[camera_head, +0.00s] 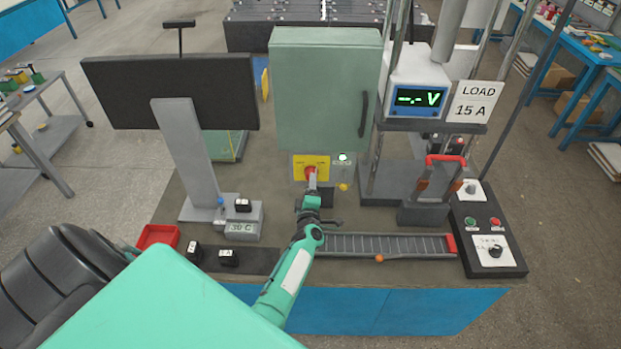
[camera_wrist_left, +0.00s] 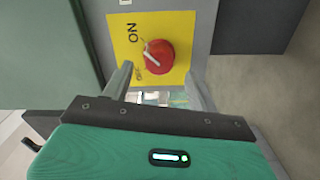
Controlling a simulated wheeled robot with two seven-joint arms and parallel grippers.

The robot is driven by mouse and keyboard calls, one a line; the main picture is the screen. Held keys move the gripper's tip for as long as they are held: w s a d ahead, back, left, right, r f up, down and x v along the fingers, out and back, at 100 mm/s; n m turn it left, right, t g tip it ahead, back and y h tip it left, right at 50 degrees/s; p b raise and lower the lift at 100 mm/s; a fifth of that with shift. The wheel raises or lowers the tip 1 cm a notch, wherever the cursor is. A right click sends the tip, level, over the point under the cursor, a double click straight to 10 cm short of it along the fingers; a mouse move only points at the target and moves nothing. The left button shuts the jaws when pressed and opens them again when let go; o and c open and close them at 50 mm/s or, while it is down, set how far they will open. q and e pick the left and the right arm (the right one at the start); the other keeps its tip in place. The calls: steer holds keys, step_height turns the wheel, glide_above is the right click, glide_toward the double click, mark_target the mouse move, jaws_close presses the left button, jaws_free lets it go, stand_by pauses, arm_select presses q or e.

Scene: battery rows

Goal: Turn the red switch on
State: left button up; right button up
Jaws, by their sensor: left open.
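The red switch (camera_head: 310,172) is a round knob on a yellow plate (camera_head: 298,161) below the green cabinet. In the left wrist view the red switch (camera_wrist_left: 160,58) has a white pointer mark, and the yellow plate (camera_wrist_left: 180,25) carries the words ON and OFF. The mark slants toward the plate's lettered side; I cannot tell exactly which word it points to. My left gripper (camera_head: 311,186) is right in front of the switch. In the wrist view its two fingers (camera_wrist_left: 158,80) are spread apart just short of the knob, with nothing between them. My right gripper is out of view.
A monitor (camera_head: 170,92) is at left. A voltage meter (camera_head: 418,98), red-handled block (camera_head: 424,213) and control box (camera_head: 490,250) stand at right. A ribbed strip (camera_head: 390,245) lies in front.

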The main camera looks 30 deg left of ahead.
arm_select(q)
steer(key=p+v, duration=0.2)
steer(key=v, duration=0.7)
steer(key=shift+s+d, duration=0.25)
steer(key=shift+s, duration=0.1)
